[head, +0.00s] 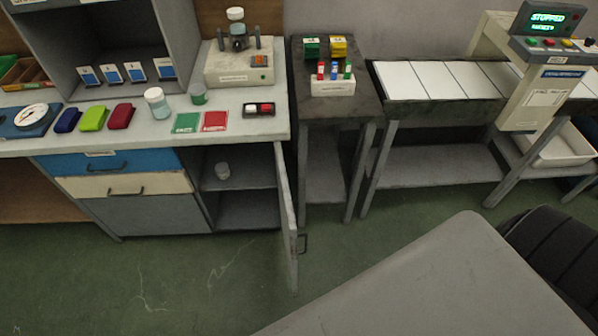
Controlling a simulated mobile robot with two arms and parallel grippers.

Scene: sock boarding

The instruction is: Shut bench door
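The bench (240,135) stands at the left with a grey top. Its cupboard door (285,215) is hinged at the right side and stands wide open, swung out toward me, with a dark handle (302,244) on its right-hand face. Neither of my grippers is in view.
Drawers, one blue (135,162) and one cream (120,186), sit shut left of the cupboard. A dark side table (365,108) stands right of the door. Green floor (190,285) is clear before the bench. A large grey surface (440,285) fills the lower right.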

